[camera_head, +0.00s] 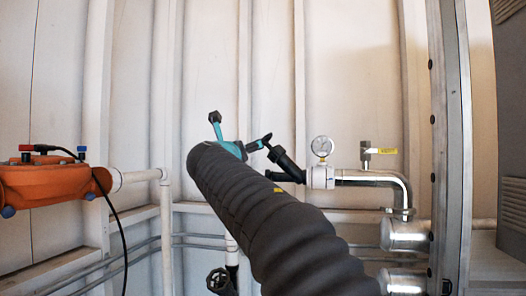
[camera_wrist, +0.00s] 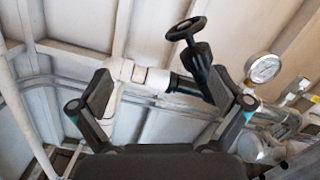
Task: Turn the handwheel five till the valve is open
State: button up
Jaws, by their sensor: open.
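A black handwheel (camera_wrist: 186,29) tops a black valve body (camera_wrist: 205,72) on a pipe in the wrist view. No number is readable on it. In the head view, the black valve body (camera_head: 287,166) shows just right of my gripper (camera_head: 234,131). The handwheel appears above the fingertips, nearer the right finger. The right finger overlaps the valve body's lower part in the picture; I cannot tell whether they touch.
A round gauge (camera_head: 322,146) and a steel elbow pipe (camera_head: 385,180) are right of the valve. A second black handwheel (camera_head: 220,281) is low down. An orange unit (camera_head: 50,184) with a black cable stands left. A metal post (camera_head: 450,150) rises at right.

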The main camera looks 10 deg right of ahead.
aim_at(264, 142)
notch_tip(264, 142, up, 3)
jog(key=s+d+m+g+h+b, duration=0.1)
jog(key=m, duration=1.5)
jog(key=s+d+m+g+b, duration=0.1)
jog(key=s+m, duration=0.1)
jog(key=m, duration=1.4)
jog(key=p+x, duration=0.1)
jog(key=x, duration=0.3)
jog(key=p+x, duration=0.2)
jog(key=x, duration=0.2)
jog(key=p+x, duration=0.2)
jog(key=x, duration=0.2)
jog(key=shift+w+a+r, duration=0.1)
jog(key=shift+w+r, duration=0.1)
jog(key=shift+r, duration=0.1)
jog(key=shift+p+x, duration=0.35)
jog(key=shift+x, duration=0.45)
jog(key=c, duration=1.1)
